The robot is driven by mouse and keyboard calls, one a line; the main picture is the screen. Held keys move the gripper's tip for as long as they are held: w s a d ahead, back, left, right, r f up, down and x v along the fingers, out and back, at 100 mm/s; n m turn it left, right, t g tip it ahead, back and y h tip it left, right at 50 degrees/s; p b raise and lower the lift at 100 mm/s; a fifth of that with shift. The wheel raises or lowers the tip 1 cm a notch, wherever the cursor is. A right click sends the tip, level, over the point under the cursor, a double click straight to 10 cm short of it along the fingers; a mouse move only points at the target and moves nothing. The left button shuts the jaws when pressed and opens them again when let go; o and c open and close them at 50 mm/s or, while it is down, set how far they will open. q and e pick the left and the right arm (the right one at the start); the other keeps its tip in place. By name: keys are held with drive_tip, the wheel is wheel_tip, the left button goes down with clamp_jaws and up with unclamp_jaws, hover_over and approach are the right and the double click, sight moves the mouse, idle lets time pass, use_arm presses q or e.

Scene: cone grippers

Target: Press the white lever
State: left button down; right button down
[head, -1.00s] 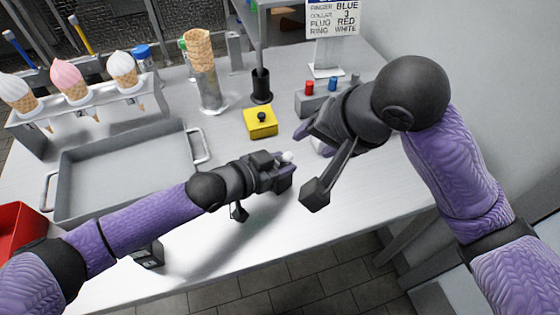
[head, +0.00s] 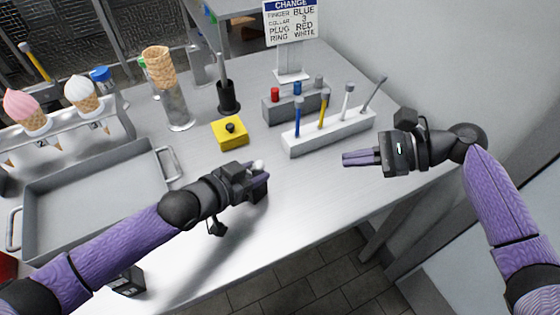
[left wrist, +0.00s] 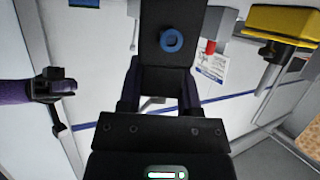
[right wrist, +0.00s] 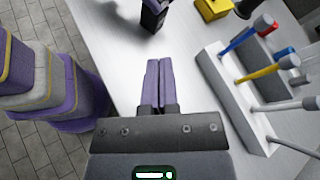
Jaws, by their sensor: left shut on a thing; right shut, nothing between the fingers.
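The white lever (head: 347,96) stands third from the left in a light lever base (head: 330,136), between a yellow lever (head: 324,108) and a grey lever (head: 374,93). A blue lever (head: 298,116) is leftmost. In the right wrist view the white lever (right wrist: 282,105) points right. My right gripper (head: 346,158) is shut and empty, in front of the base and apart from it; its closed fingers (right wrist: 154,64) point forward. My left gripper (head: 261,178) is shut on a dark block, which shows a blue ring in the left wrist view (left wrist: 172,20).
A yellow box (head: 230,133) with a black knob and a grey block (head: 272,112) with coloured plugs stand behind. A metal tray (head: 95,185), ice-cream rack (head: 110,140) and cone stand (head: 180,112) are left. The sign (head: 290,22) is at the back.

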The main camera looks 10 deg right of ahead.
approach(256, 168)
wheel_tip(256, 168, down, 5)
drive_tip(key=w, duration=0.3)
drive_tip(key=a, duration=0.2)
drive_tip(key=a+r, duration=0.1)
drive_tip(key=a, duration=0.1)
drive_tip(key=shift+s+a, duration=0.15)
drive_tip(key=shift+a, duration=0.1)
